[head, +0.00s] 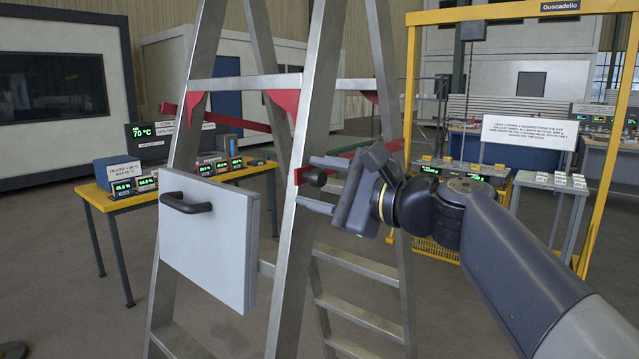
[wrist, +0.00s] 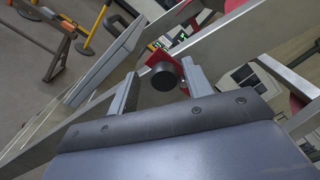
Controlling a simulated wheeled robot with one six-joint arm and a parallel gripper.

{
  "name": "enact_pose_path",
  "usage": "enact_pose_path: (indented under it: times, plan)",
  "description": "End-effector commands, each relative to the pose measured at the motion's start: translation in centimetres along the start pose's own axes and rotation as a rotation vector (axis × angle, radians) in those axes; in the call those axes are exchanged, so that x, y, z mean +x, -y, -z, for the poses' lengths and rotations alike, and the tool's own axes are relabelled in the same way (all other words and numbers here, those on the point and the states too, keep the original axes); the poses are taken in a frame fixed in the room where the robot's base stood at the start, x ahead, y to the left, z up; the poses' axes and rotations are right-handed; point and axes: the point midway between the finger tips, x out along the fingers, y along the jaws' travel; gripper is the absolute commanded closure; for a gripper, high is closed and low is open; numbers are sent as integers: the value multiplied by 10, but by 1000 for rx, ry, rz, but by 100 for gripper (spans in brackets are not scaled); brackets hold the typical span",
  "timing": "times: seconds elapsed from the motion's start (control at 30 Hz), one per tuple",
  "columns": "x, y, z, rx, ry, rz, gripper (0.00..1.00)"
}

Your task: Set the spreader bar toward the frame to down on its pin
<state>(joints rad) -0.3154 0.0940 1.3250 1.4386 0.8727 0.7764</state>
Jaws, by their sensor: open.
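A red spreader bar (head: 395,146) runs across the right side of an aluminium stepladder (head: 305,150), toward the yellow frame (head: 408,90). A black round knob (head: 316,178) is at its near end, by the front rail. My gripper (head: 308,182) is open, with one finger above the knob and one below. In the wrist view the knob (wrist: 165,76) lies between the two spread fingertips (wrist: 160,74), with red metal (wrist: 156,58) behind it. I cannot tell whether the fingers touch it. My gripper hides the bar's middle, and I cannot make out the pin.
A second red bar (head: 240,122) crosses the ladder's left side. A white panel with a black handle (head: 212,240) hangs at the ladder's front left. Yellow tables (head: 95,195) with displays stand behind. The ladder rails and steps (head: 360,315) are close to my arm.

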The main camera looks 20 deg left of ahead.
Motion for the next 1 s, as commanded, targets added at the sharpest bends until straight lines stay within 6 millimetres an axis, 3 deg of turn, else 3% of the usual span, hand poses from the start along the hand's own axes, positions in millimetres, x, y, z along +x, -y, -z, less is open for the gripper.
enact_pose_path:
  times: [0.17, 0.6, 0.8, 1.0]
  plan:
    - [-15, 0, 0, -2, -1, 3, 52]
    - [-90, 0, 2, 1, -5, 3, 52]
    - [-105, 0, 2, 1, -3, 1, 52]
    - [-108, 0, 1, 2, -2, -1, 52]
